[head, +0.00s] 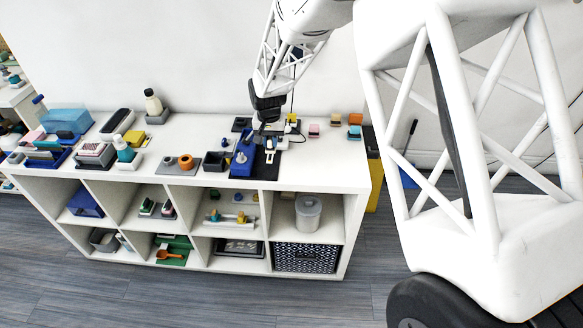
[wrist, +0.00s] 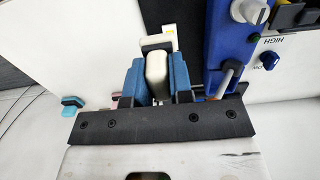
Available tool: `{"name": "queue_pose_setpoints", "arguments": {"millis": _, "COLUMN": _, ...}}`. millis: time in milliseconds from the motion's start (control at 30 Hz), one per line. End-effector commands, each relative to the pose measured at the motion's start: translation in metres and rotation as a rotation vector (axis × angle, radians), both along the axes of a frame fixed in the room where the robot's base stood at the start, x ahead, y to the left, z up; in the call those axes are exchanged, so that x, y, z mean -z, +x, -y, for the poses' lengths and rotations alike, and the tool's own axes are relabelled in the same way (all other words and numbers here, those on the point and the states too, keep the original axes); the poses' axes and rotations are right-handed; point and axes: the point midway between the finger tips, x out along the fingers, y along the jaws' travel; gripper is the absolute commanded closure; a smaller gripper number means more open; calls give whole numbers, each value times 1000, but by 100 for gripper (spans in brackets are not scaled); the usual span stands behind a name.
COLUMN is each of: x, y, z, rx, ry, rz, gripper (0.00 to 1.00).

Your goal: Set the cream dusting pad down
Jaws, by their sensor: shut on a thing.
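My gripper (wrist: 156,78) has blue fingertips, shut on the cream dusting pad (wrist: 157,66) in the wrist view. Part of a cream and dark piece shows just beyond the fingertips; I cannot tell whether it belongs to the pad. In the head view my gripper (head: 262,124) is low over the right half of the white shelf top (head: 215,128), by a blue device (head: 241,162) and a black mat (head: 270,162). The pad is too small to make out there. I cannot tell whether its underside touches anything.
The blue device shows close to the right of the fingers in the wrist view (wrist: 228,45), with a grey knob. Small pink (head: 314,130) and orange (head: 355,118) blocks stand at the right of the shelf top. Bottles and trays fill the left half.

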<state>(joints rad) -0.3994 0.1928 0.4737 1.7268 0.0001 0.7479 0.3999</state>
Motion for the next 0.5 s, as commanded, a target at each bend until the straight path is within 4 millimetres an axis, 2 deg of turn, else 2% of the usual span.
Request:
{"name": "queue_pose_setpoints", "arguments": {"millis": 267, "x": 6, "y": -34, "z": 39, "rx": 2, "ry": 0, "rz": 0, "gripper": 100}}
{"name": "queue_pose_setpoints", "arguments": {"millis": 500, "x": 15, "y": -78, "z": 81, "rx": 2, "ry": 0, "rz": -2, "gripper": 100}}
